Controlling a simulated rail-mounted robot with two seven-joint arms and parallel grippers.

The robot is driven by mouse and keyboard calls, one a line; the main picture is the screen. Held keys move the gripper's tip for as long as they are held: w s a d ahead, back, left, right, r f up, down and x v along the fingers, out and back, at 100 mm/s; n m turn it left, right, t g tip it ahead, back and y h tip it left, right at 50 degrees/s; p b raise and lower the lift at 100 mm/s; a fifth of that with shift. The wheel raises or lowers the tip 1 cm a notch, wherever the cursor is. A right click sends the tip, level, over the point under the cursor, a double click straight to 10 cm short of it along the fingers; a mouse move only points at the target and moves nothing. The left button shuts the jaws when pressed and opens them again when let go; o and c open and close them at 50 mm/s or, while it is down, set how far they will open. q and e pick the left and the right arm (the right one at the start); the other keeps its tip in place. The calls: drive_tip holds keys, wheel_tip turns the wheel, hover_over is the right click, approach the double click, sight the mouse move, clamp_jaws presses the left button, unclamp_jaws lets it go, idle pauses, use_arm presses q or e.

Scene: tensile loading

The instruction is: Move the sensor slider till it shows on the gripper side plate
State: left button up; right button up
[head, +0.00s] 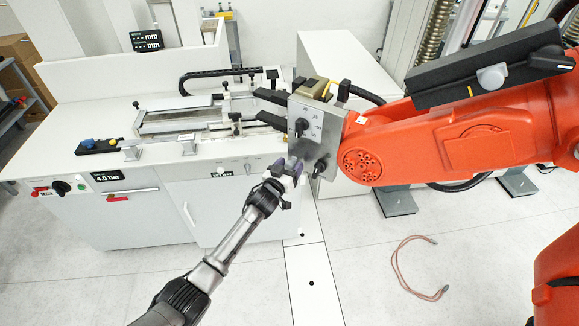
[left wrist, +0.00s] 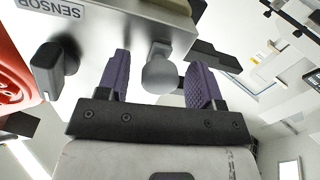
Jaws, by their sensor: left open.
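The gripper side plate (head: 316,125) is a grey metal plate on the end of the orange arm. It carries printed labels, a dark knob (head: 302,127) and a lower dark knob (head: 320,167). In the left wrist view, the plate (left wrist: 112,28) shows the word SENSOR above a black knob (left wrist: 56,72). My left gripper (head: 289,166) is at the plate's lower left edge. Its purple fingers (left wrist: 158,82) are open, one on each side of a rounded grey knob (left wrist: 160,74), with gaps visible. I cannot tell which part is the sensor slider. My right gripper is not in view.
The orange arm (head: 455,140) fills the right side. Its black jaws (head: 270,107) reach left over the white bench (head: 80,125), near a metal fixture (head: 180,122). A reddish cable (head: 400,265) lies on the floor. The floor at lower middle is open.

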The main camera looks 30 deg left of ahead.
use_arm(q)
clamp_jaws()
drive_tip(key=shift+r+p, duration=0.4)
drive_tip(key=shift+r, duration=0.05)
drive_tip(key=shift+f, duration=0.1)
unclamp_jaws()
idle(0.3)
drive_tip(key=s+b, duration=0.1)
drive_tip(key=s, duration=1.3)
drive_tip(key=shift+w, duration=0.1)
